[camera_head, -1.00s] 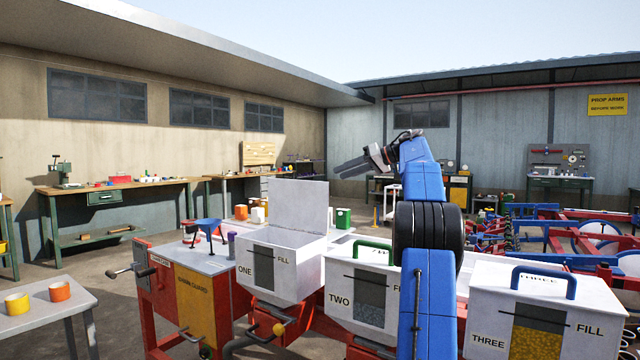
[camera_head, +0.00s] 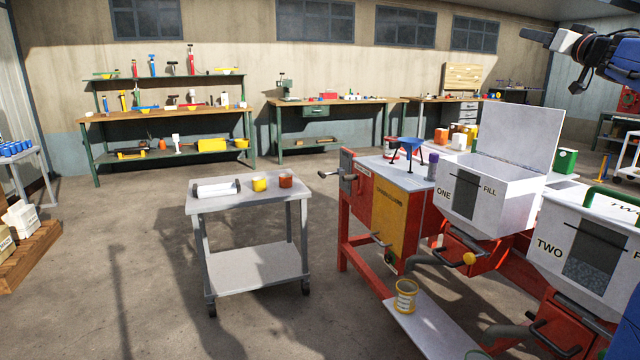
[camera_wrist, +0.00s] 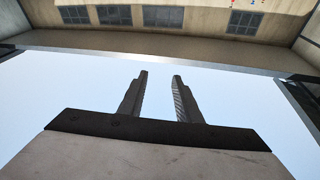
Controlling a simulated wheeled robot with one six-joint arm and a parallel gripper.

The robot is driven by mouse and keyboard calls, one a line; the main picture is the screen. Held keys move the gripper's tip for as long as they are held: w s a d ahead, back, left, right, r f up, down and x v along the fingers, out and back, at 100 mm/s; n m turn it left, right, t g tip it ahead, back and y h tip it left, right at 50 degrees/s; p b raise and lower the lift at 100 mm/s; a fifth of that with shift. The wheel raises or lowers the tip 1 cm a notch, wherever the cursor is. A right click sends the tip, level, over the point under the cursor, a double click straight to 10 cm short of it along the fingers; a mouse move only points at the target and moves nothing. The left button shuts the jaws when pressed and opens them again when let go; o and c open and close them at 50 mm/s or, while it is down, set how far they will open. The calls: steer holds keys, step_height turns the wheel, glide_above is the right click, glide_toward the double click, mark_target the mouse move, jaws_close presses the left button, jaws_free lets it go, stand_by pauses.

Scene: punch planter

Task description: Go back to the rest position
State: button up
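My gripper (camera_head: 530,35) is raised at the upper right of the head view, high above the machine and away from every object. In the wrist view, the two dark fingers of my gripper (camera_wrist: 160,75) stand apart with an empty gap between them. Sky and the upside-down wall of the building lie behind them. Part of my blue arm is cut off by the right edge of the head view.
The red machine has an open hopper ONE (camera_head: 490,192) and hopper TWO (camera_head: 555,250). A yellow cup (camera_head: 405,296) stands on its low plank. A grey trolley (camera_head: 230,204) with two cups is left of it. Floor in front is clear; a pallet (camera_head: 28,252) lies far left.

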steer(key=s+a+f+g+h, duration=0.1)
steer(key=s+a+f+g, duration=0.4)
steer(key=s+a+f, duration=0.4)
steer(key=s+a+f+g, duration=0.5)
steer(key=s+a+f, duration=0.5)
steer(key=s+f, duration=1.2)
steer(key=s+a+f+g+h, duration=0.1)
steer(key=s+a+f+g, duration=0.4)
steer(key=s+a+f, duration=0.4)
steer(key=s+f, duration=0.3)
steer(key=f, duration=0.5)
steer(key=s+f, duration=0.4)
steer(key=f, duration=0.5)
steer(key=shift+a+f+g+h, duration=0.15)
steer(key=shift+a+g+h, duration=0.15)
steer(key=shift+g, duration=0.1)
